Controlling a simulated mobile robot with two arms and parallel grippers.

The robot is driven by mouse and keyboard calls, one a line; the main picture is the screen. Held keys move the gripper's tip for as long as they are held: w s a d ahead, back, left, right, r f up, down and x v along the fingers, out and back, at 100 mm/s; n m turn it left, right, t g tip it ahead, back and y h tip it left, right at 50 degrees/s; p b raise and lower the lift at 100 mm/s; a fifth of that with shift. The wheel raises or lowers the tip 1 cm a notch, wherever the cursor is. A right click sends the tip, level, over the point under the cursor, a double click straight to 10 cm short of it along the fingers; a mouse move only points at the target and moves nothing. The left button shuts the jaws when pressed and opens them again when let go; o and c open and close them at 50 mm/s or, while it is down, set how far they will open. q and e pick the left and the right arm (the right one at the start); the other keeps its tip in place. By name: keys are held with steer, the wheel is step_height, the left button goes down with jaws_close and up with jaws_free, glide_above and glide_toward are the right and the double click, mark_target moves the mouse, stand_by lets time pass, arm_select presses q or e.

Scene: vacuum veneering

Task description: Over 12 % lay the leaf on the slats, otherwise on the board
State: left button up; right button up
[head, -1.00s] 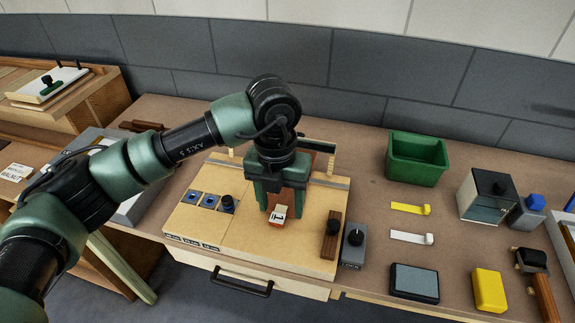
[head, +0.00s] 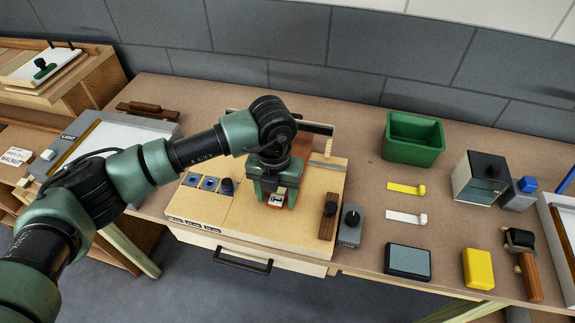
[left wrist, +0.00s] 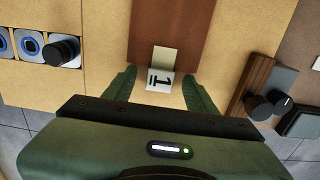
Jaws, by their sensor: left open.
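A dark brown sheet, apparently the leaf (left wrist: 172,30), lies on the pale wooden bench block (head: 250,225), running away from my left gripper in the left wrist view. In the head view the gripper and arm hide most of the sheet. My right gripper is not in view. I cannot tell for sure which things are the slats and the board.
A light table (head: 75,152) lies left, partly behind my arm. A wooden rack (head: 88,85) stands at the far left.

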arm_select(q)
steer(key=c, duration=1.2)
jaws_close()
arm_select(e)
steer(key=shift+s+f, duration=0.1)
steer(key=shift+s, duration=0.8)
arm_select(q)
steer(key=shift+r, duration=0.15)
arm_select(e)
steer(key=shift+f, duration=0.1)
